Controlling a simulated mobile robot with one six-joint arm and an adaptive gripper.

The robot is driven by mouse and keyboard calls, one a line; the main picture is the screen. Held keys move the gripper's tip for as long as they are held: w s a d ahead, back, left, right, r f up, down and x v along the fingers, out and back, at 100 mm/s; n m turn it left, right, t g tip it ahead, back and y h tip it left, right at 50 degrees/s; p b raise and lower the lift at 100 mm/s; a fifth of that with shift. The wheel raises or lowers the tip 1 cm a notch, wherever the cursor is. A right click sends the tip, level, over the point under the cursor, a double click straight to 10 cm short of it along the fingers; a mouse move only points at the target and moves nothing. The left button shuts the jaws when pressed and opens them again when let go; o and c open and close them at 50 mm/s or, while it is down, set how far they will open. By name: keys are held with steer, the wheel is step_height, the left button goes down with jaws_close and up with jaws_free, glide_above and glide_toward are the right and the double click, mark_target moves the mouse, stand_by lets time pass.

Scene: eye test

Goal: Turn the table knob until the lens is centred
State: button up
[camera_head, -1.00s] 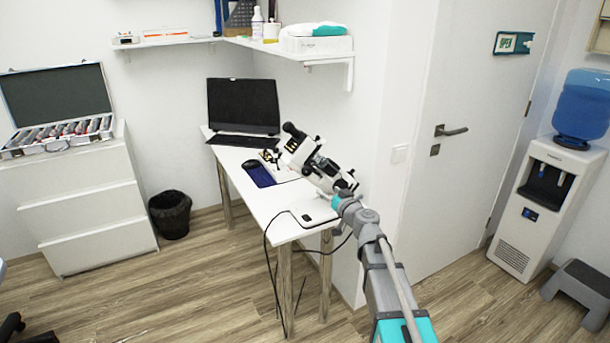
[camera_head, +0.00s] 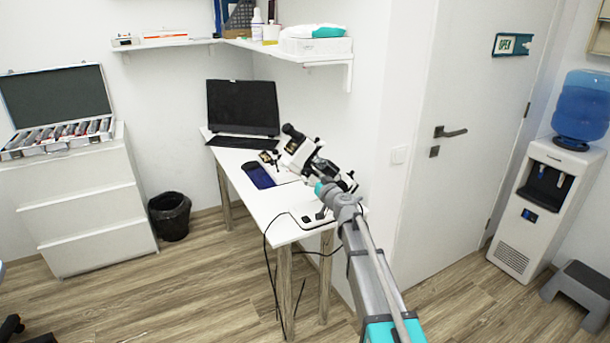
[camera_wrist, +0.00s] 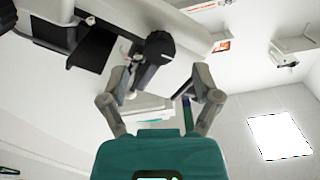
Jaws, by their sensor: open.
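The white lens instrument (camera_head: 303,152) with a black eyepiece stands tilted on the white desk (camera_head: 268,205). In the wrist view its white and black body (camera_wrist: 90,40) fills the top left. A black knob-like part (camera_wrist: 158,48) hangs down from it, ahead of and between my fingers. I cannot tell for sure that this is the table knob. My gripper (camera_wrist: 160,78) is open, with a finger on either side and no object held. In the head view my arm's end is beside the instrument's lower right side and partly hides it. The lens and its centring cannot be seen.
A monitor (camera_head: 243,107), a keyboard (camera_head: 243,142) and a dark blue item (camera_head: 258,175) are on the desk. A wall shelf (camera_head: 320,59) is above. A door (camera_head: 465,120) and water cooler (camera_head: 540,200) are at right. A black bin (camera_head: 170,216) stands left of the desk.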

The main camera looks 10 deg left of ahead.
mark_target(307, 174)
steer(key=shift+x, duration=2.1)
jaws_close()
steer(key=shift+a+m, duration=0.1)
steer(key=shift+m, duration=0.9)
jaws_free()
